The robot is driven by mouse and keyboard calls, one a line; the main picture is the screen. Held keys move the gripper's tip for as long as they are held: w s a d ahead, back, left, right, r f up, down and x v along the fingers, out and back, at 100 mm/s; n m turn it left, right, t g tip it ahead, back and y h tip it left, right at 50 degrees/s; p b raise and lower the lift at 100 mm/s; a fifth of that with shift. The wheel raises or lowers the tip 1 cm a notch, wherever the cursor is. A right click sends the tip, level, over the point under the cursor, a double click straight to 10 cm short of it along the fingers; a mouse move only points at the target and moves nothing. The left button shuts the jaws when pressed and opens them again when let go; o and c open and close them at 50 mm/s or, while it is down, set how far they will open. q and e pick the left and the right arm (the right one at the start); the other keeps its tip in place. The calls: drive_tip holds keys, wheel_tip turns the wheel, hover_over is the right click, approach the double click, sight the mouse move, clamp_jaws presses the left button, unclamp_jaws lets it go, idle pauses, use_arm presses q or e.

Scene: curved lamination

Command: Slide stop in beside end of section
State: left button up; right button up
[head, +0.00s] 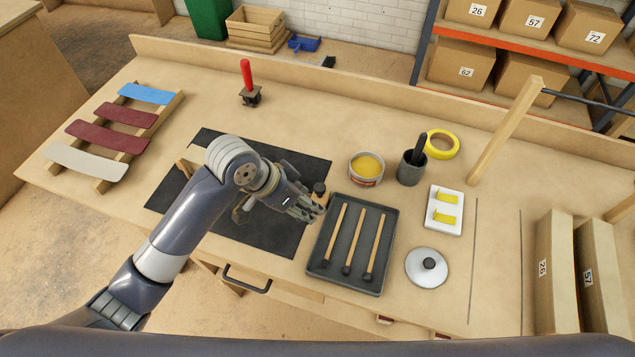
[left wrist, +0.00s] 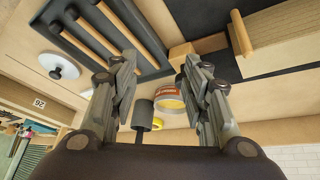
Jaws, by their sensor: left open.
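My left gripper (head: 304,208) is above the right part of the black mat (head: 277,235), near the tray; its fingers (left wrist: 158,70) are spread with nothing between them in the left wrist view. A light wooden section (left wrist: 285,38) lies on the mat at upper right there; in the head view my arm hides most of it. A short rounded wooden piece (left wrist: 240,32) stands at its end. A small wooden block (left wrist: 200,45) lies left of that piece, partly behind a finger. I cannot tell which piece is the stop. My right gripper is not in view.
A dark tray (head: 318,262) with brushes is right of the gripper. Curved slats (head: 107,137) lie at left. A red-handled tool (head: 248,85) stands at the back.

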use_arm(q)
drive_tip(key=m, duration=0.2)
approach(319, 187)
drive_tip(key=r, duration=0.2)
drive_tip(key=shift+g+y, duration=0.4)
drive_tip(key=p+x, duration=0.1)
drive_tip(key=x, duration=0.9)
drive_tip(key=shift+w+d+f, duration=0.15)
